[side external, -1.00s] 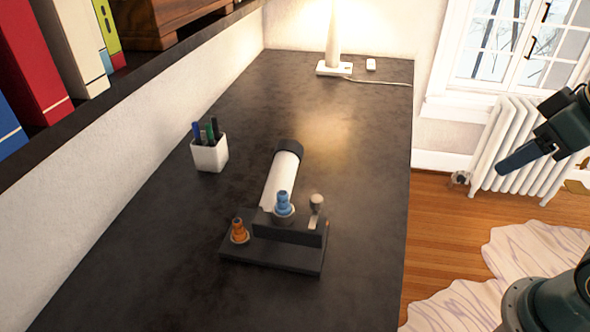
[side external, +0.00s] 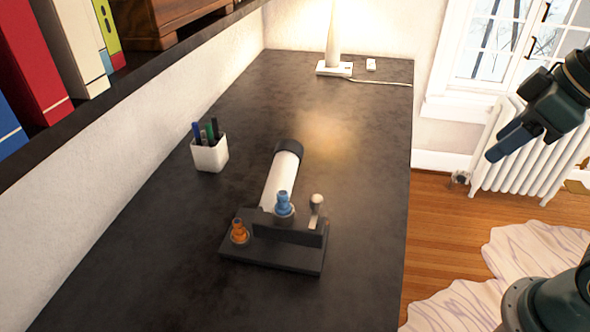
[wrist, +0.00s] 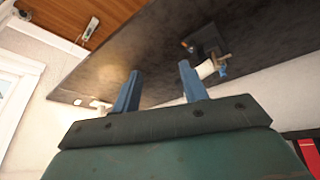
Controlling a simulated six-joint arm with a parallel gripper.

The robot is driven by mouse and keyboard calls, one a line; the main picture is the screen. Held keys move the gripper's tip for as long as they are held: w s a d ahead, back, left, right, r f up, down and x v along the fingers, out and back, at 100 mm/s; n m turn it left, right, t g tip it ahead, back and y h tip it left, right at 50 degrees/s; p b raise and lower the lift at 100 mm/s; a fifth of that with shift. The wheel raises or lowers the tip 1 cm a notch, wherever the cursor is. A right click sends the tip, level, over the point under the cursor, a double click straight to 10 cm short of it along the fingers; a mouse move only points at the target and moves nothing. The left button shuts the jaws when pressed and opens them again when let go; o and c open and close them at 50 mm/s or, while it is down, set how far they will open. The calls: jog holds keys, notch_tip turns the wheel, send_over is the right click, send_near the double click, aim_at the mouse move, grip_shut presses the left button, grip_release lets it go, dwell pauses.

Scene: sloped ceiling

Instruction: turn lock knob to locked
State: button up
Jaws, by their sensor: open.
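A dark stepped fixture (side external: 275,262) sits on the black desk. It carries an orange knob (side external: 239,232) at its left, a blue knob (side external: 284,204) on the raised part and a small pale lever-like knob (side external: 316,210) at its right. A white cylinder with a dark cap (side external: 281,180) lies behind them. I cannot tell which one is the lock knob or how it is set. My gripper (side external: 491,156) is off to the right of the desk, far from the fixture. In the wrist view its two blue fingers (wrist: 159,71) are apart and empty, with the fixture (wrist: 207,42) beyond them.
A white cup of pens (side external: 209,154) stands left of the fixture. A lamp (side external: 333,66) is at the far end of the desk. A bookshelf (side external: 120,80) overhangs the left side. A radiator (side external: 515,160) is behind my gripper. The near desk area is clear.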

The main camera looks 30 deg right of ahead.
jog(key=w+a+r+n+g, duration=0.1)
jog(key=w+a+r+n, duration=0.1)
jog(key=w+a+n, duration=0.3)
jog(key=n+g, duration=0.4)
jog(key=n, duration=1.3)
send_over(316, 198)
notch_tip(316, 198, down, 3)
jog(key=shift+f, duration=0.1)
notch_tip(316, 198, down, 14)
jog(key=shift+r, duration=0.15)
grip_shut()
